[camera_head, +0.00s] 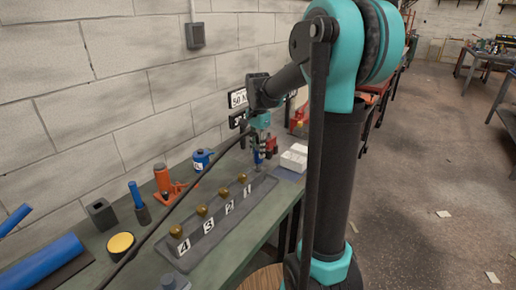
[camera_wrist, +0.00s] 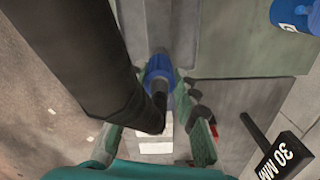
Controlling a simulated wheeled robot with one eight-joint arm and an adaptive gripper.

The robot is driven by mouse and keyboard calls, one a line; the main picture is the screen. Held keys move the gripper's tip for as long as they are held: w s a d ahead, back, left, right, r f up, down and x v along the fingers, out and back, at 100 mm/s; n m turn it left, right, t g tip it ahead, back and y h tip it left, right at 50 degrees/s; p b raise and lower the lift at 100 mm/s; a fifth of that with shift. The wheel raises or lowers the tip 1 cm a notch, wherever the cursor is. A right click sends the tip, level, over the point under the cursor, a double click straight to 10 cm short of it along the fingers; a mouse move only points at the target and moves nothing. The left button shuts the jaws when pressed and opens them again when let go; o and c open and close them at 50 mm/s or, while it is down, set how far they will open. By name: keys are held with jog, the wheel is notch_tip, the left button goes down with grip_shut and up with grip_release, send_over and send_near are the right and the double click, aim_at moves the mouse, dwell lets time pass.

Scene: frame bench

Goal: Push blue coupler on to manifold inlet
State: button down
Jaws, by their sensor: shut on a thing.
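The blue coupler (camera_head: 258,156) is held low over the bench by my gripper (camera_head: 263,149), near the far end of the manifold. In the wrist view the coupler (camera_wrist: 158,69) sits between the teal fingers of my gripper (camera_wrist: 161,78), which are shut on it. A thick black hose (camera_wrist: 85,55) bends round to the coupler's rear. The manifold (camera_head: 217,236) is a long grey bar with brass knobs beside labels 4, 3, 2 and 1. A grey bar in front of the coupler (camera_wrist: 180,25) shows in the wrist view. I cannot tell whether the coupler touches the inlet.
The black hose crosses the bench (camera_head: 262,228) toward the front left. A white block (camera_head: 294,157) lies right of my gripper.

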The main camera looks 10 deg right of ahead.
jog(key=shift+f, duration=1.05)
jog(key=c, duration=1.1)
grip_release()
jog(key=shift+r, duration=0.1)
notch_tip(320, 180, up, 12)
jog(key=shift+f, duration=0.1)
